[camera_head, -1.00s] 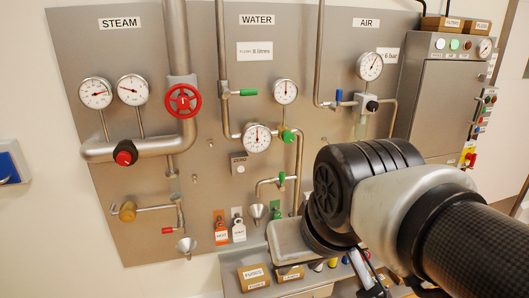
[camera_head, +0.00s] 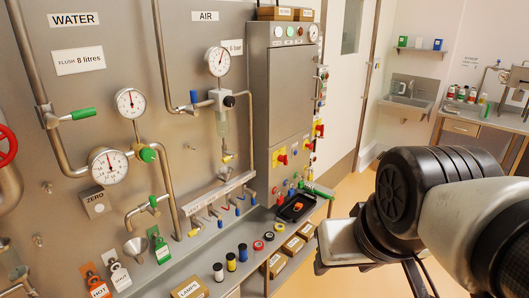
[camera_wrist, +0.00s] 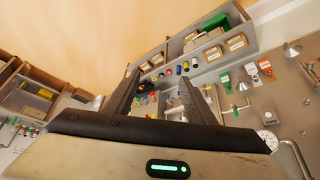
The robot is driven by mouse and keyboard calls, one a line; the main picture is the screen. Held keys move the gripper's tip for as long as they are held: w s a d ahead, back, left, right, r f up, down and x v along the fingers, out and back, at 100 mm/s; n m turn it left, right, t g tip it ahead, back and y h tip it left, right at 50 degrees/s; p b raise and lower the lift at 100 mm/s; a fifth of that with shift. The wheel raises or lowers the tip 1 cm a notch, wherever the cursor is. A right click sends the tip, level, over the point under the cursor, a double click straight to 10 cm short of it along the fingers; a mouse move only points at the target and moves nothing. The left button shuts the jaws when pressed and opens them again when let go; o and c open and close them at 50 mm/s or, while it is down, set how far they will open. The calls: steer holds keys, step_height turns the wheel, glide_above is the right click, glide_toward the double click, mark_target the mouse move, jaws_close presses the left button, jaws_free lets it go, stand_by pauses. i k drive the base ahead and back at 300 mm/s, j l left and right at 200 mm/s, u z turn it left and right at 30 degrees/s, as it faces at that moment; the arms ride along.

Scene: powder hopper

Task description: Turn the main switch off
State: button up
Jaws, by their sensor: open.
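The grey control cabinet (camera_head: 291,100) stands right of the pipe panel in the head view. A red rotary handle on a yellow plate (camera_head: 281,158) is low on its front. A second red-and-yellow switch (camera_head: 319,130) is on its right side. Their labels are too small to read, so I cannot tell which is the main switch. My gripper (camera_wrist: 163,82) shows in the wrist view with its two dark fingers apart and nothing seen held between them. It is apart from the cabinet. The head view shows my arm at the lower right but not the fingertips.
A narrow shelf below the panel holds coloured reels, a black tray (camera_head: 297,208) and small boxes (camera_head: 190,290). Green, white and orange tags hang at left. A sink (camera_head: 405,105) and a workbench (camera_head: 470,122) stand at the far right. The floor between is open.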

mark_target(282, 158)
steer(key=i+l, duration=0.3)
steer(key=i, duration=0.15)
steer(key=i+l+z, duration=0.1)
steer(key=i+l, duration=0.2)
steer(key=i, duration=0.2)
steer(key=i+l, duration=0.3)
steer(key=i, duration=0.15)
steer(key=i+l+z, duration=0.1)
steer(key=i+l, duration=0.15)
steer(key=i, duration=0.2)
steer(key=i+l+u, duration=0.1)
steer(key=i+l, duration=0.2)
steer(key=i, duration=0.1)
